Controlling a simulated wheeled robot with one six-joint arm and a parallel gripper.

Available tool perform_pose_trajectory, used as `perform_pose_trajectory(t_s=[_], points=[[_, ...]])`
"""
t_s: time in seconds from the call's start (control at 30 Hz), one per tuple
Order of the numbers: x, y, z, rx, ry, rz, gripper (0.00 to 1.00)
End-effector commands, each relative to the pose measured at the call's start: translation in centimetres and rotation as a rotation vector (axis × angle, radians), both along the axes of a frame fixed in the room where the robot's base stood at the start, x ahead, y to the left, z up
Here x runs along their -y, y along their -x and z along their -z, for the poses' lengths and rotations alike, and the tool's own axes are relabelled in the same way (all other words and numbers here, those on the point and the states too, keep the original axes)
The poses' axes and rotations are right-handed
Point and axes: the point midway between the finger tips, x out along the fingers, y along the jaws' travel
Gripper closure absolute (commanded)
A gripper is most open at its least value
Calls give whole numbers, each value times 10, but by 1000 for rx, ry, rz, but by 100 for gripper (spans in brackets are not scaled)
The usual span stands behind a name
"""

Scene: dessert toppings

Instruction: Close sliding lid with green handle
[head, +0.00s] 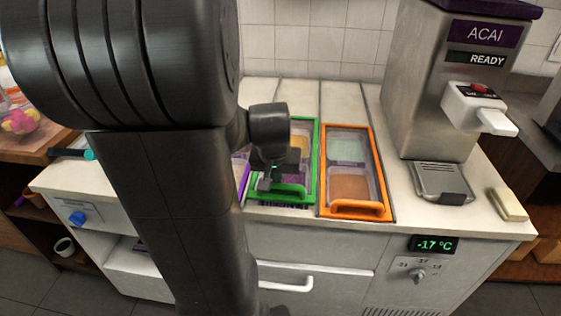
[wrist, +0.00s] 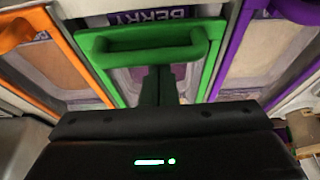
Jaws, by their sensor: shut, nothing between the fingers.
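The green-framed lid (head: 314,150) lies on the counter top, with purple and yellowish areas showing inside the frame. Its green handle (head: 291,190) is at the front end near me; it also shows in the wrist view (wrist: 140,42). My gripper (head: 264,185) is shut and empty, pointing down over the front part of the lid. In the wrist view its fingers (wrist: 160,75) are together, beside the handle bar on the lid side. I cannot tell whether they touch the bar. My arm hides the left part of the lid in the head view.
An orange-framed lid (head: 374,170) lies close on the right, its handle (head: 356,208) at the front. A purple-framed lid (wrist: 236,40) is on the other side, mostly hidden by my arm in the head view. The acai machine (head: 430,90) stands further right.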

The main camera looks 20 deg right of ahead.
Motion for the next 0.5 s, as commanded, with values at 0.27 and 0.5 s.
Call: perform_pose_trajectory(t_s=[0.27, 0.5], points=[[-15, 30, 0, 0, 0, 0, 100], [-18, 37, 0, -2, 0, 0, 100]])
